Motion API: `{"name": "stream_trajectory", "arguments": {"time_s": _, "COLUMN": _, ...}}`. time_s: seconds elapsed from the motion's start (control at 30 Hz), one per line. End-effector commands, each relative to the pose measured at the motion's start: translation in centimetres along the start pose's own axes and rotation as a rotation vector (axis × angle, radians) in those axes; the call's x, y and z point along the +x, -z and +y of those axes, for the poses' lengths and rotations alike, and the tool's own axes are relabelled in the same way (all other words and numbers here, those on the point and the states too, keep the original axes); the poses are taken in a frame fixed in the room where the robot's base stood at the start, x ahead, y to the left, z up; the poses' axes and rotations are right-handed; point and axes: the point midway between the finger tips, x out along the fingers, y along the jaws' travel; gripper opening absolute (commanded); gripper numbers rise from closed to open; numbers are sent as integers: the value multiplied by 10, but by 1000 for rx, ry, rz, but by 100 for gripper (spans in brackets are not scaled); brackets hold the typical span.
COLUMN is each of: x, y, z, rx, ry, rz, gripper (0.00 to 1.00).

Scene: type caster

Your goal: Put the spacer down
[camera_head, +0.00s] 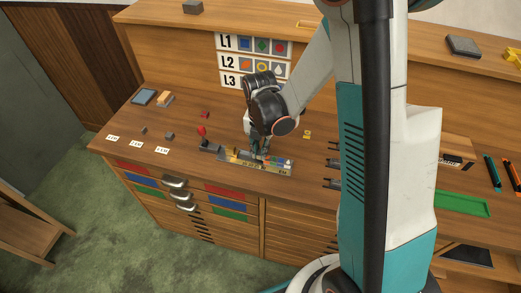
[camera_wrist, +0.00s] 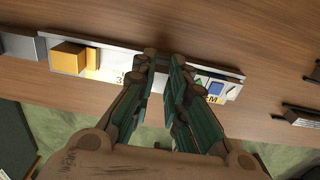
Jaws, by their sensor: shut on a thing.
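My gripper (camera_head: 259,153) points down over a long narrow metal tray (camera_head: 226,157) on the bench. In the wrist view its green-padded fingers (camera_wrist: 167,62) are close together above the middle of the tray (camera_wrist: 130,47). The fingers are shut on the spacer, which is mostly hidden between them; I cannot tell whether it touches the tray. A yellow block (camera_wrist: 68,57) stands in the tray to the left of the fingers. A blue-marked tile (camera_wrist: 216,88) shows to their right.
A red-knobbed lever (camera_head: 202,131) stands at the tray's left end. Small grey blocks (camera_head: 169,135) and white labels (camera_head: 162,151) lie to the left. Dark holders (camera_head: 333,161) stick out to the right. A sign with rows of symbols (camera_head: 252,60) stands behind. The bench left of the tray has free room.

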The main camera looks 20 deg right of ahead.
Motion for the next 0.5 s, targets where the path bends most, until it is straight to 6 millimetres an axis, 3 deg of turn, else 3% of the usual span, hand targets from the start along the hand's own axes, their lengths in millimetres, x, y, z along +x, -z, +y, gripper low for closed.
{"name": "stream_trajectory", "arguments": {"time_s": 0.5, "x": 15, "y": 4, "z": -2, "rx": 1, "ry": 5, "rz": 10, "gripper": 0}}
